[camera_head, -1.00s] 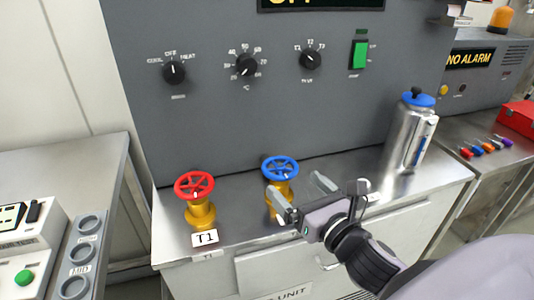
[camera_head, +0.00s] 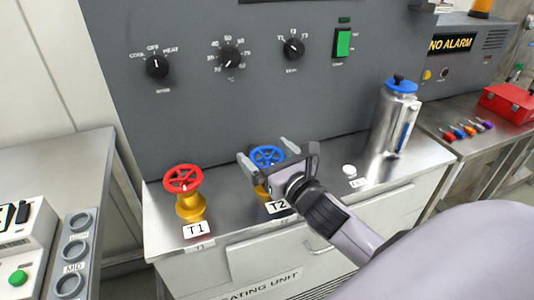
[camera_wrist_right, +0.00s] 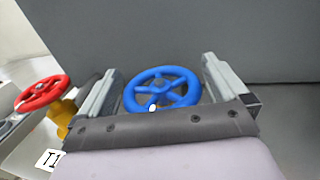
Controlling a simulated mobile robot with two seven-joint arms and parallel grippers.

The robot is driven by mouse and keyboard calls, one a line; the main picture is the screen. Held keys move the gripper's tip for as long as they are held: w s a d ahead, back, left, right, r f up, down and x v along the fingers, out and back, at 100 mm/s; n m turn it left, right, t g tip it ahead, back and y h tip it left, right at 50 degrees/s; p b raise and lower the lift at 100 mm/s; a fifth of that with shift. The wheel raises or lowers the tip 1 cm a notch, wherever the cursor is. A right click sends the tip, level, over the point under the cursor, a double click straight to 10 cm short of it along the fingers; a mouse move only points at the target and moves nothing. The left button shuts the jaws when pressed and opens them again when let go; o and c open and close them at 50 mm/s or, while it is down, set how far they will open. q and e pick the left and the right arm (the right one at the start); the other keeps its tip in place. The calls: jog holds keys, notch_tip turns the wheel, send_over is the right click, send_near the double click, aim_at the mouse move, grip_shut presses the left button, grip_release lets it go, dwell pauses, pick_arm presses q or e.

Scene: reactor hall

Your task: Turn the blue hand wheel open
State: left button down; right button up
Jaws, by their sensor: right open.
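The blue hand wheel (camera_head: 267,156) sits on a yellow valve body (camera_head: 262,190) behind the T2 label on the steel bench. My right gripper (camera_head: 268,154) is open, with one finger on each side of the blue wheel in the head view. In the right wrist view the blue wheel (camera_wrist_right: 162,90) lies between the two spread fingers (camera_wrist_right: 160,84), with gaps at both sides. A white mark shows on its near rim. The gripper body hides part of the valve. My left gripper is not in view.
A red hand wheel (camera_head: 183,179) on a yellow valve with a T1 label stands close to the left. A steel flask (camera_head: 396,115) with a blue lid stands to the right. The grey control panel (camera_head: 200,100) rises behind the wheels.

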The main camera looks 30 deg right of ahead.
jog(key=shift+c, duration=0.3)
jog(key=c, duration=0.7)
